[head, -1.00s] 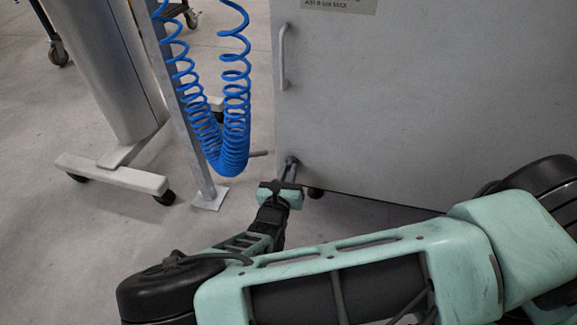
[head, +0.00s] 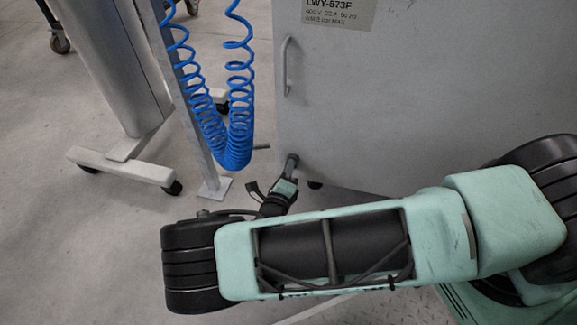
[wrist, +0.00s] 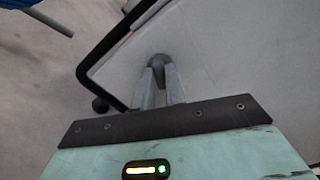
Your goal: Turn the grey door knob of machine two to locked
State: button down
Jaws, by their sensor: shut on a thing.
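The grey door knob (head: 292,159) sits low on the left edge of the grey machine door (head: 400,110). In the wrist view the knob (wrist: 158,63) is a dark rounded piece at the door's corner. My gripper (head: 288,171) is at the knob, with its wrist tilted to the right in the head view. In the wrist view my gripper's two grey fingers (wrist: 160,80) close around the knob, one on each side. The fingers hide part of the knob, and I cannot read its lock marking.
A bar handle (head: 287,66) stands on the door above the knob. A blue coiled hose (head: 236,150) hangs just left, beside a grey post (head: 205,160). A wheeled white stand foot (head: 120,165) is further left. Bare floor lies between.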

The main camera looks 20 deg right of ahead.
jog(key=n, duration=0.4)
jog(key=shift+f+n, duration=0.15)
jog(key=shift+n, duration=0.15)
dwell(0.5)
jog(key=c, duration=1.4)
grip_release()
jog(key=shift+c, duration=0.2)
jog(key=p+v, duration=0.3)
jog(key=v, duration=1.4)
jog(key=shift+s+a, duration=0.15)
